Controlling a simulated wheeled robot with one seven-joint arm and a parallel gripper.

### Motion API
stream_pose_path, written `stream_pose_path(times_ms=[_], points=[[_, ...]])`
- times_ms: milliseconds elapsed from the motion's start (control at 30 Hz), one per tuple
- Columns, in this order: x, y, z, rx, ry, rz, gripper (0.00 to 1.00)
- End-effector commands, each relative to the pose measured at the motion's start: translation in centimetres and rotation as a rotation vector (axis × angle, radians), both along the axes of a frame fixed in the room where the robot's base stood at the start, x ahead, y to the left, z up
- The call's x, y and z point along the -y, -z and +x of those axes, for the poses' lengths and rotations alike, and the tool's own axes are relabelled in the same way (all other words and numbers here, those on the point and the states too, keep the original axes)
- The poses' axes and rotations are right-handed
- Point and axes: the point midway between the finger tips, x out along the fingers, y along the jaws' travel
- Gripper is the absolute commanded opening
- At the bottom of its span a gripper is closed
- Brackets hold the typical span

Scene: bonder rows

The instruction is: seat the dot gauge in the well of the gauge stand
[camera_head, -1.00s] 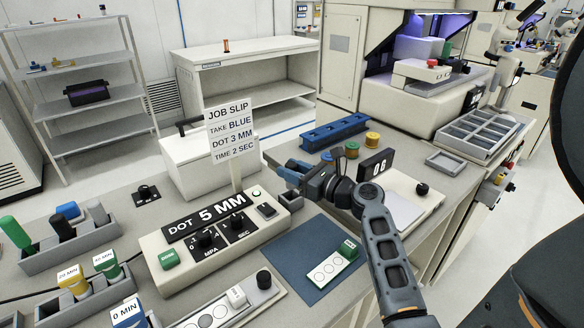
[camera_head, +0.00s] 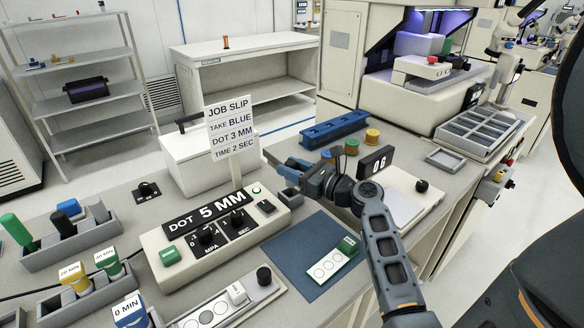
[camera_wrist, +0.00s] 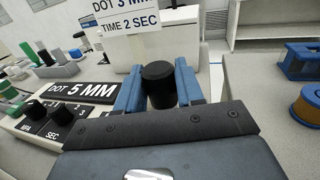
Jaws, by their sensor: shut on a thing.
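In the wrist view my gripper (camera_wrist: 158,76) is shut on a black round piece, taken as the dot gauge (camera_wrist: 159,88), which stands between the two blue fingers.
The dispenser box (camera_head: 160,243) with its DOT 5 MM sign is left of my gripper. The job slip (camera_head: 229,128) stands behind it. A blue mat (camera_head: 287,253) with a circle-marked strip (camera_head: 330,264) lies in front. The 06 device (camera_head: 405,205) is at right.

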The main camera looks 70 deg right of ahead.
Motion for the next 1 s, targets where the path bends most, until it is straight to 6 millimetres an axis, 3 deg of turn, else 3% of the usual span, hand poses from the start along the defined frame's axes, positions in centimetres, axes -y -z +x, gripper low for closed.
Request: stream_pose_path(times_ms=[367, 1000], points=[[0.0, 0.2, 0.0, 0.000, 0.000, 0.001, 0.00], [0.0, 3.1, 0.0, 0.000, 0.000, 0.001, 0.00]])
